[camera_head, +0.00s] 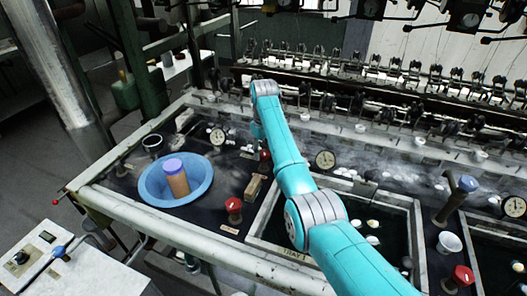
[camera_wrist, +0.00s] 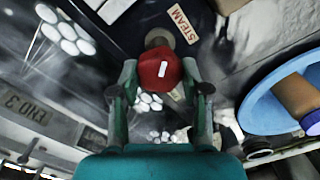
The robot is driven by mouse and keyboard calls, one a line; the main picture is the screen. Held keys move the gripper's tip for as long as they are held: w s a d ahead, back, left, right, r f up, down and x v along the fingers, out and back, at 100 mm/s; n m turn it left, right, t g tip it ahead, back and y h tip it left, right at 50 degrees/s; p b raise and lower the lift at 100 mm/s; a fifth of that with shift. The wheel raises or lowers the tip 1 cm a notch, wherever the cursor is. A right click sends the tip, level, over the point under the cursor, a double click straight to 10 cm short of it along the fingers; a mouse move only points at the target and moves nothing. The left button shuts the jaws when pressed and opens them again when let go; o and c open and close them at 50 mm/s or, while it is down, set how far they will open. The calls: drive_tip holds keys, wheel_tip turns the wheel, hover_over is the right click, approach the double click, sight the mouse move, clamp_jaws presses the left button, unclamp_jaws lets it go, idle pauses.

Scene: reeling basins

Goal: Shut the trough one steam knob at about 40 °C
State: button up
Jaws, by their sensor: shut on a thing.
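In the wrist view a red steam knob (camera_wrist: 160,72) with a white mark on its top sits beside a plate reading STEAM (camera_wrist: 183,24). My gripper (camera_wrist: 160,88) has one finger on each side of this knob and is shut on it. In the head view my gripper (camera_head: 262,138) is low at the far side of the bench, and a red knob shows in part by it (camera_head: 265,155). Round dials stand at the left (camera_head: 218,136) and by the middle trough (camera_head: 325,159). Their needles are too small to read. The trough (camera_head: 262,217) is partly hidden by my arm.
A blue basin (camera_head: 150,190) holding an orange-brown jar with a purple top (camera_head: 177,178) is left of my gripper. A second red knob (camera_head: 233,205) stands nearer the front rim. A wooden block (camera_head: 254,186) lies between. Another red knob (camera_head: 463,275) is at the right.

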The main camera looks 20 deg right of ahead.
sight(264, 152)
drive_tip(key=m, duration=0.4)
drive_tip(key=shift+m, duration=2)
drive_tip(key=o, duration=1.1)
drive_tip(key=shift+o, duration=0.2)
drive_tip(key=shift+r, duration=3.7)
